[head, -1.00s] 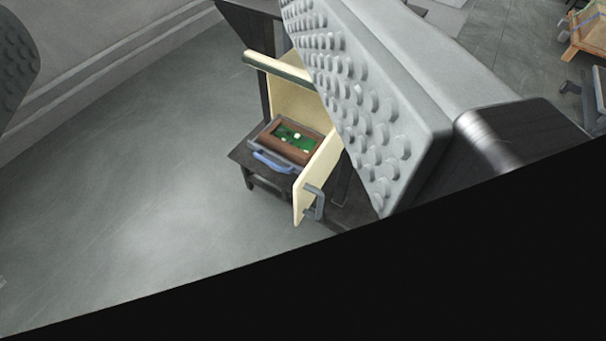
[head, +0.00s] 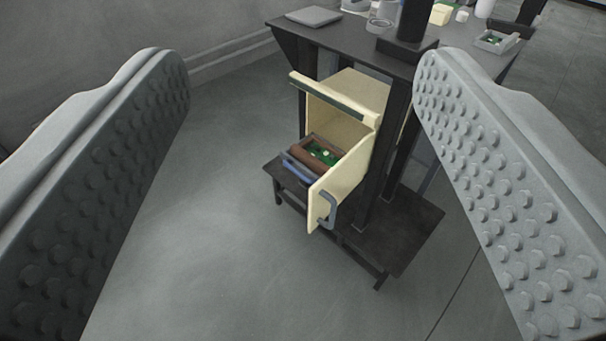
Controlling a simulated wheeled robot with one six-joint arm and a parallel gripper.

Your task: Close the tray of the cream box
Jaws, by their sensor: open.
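The cream box (head: 358,88) stands under a dark table, its front open toward the lower left. A tray (head: 313,160) with a brown rim and a green inside holding small pale pieces sticks out of the box's front. A blue handle (head: 298,171) is on its outer side. A cream door (head: 346,186) with a grey-blue handle (head: 328,211) stands swung out to the right of the tray. A cream bar with a dark strip (head: 333,99) juts out above it. My gripper (head: 298,62) is open and empty, its studded fingers far apart at left and right, well short of the box.
The dark table (head: 352,37) carries a grey flat thing (head: 314,16), a black post (head: 411,25) and a small tray (head: 495,41) at the right. A low dark platform (head: 400,235) lies beneath the box. The grey floor (head: 210,240) at left and front is clear.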

